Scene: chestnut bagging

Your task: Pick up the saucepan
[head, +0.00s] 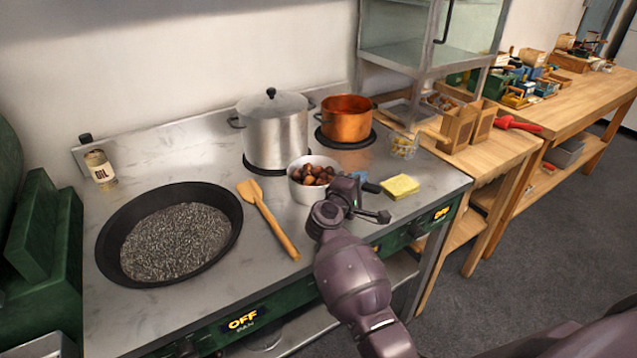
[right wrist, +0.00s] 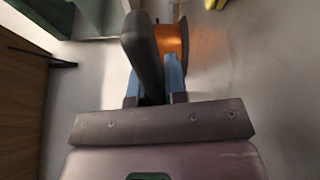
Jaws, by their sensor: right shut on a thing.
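A pale metal saucepan (head: 296,190) holding brown chestnuts (head: 314,174) shows in the head view, in front of the large lidded pot. I cannot tell whether its base touches the stovetop. My right gripper (head: 362,182) is at the saucepan's right side and hides most of its handle. In the right wrist view, a dark handle (right wrist: 145,50) lies between the blue fingers of the right gripper (right wrist: 153,88), which is shut on it. My left gripper is not in view.
A lidded steel pot (head: 275,138) and a copper pot (head: 345,120) stand behind. A black pan (head: 112,240), a wooden spatula (head: 268,215) and an oil tin (head: 100,170) are left. A yellow sponge (head: 400,186) and a small glass container (head: 404,147) are right.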

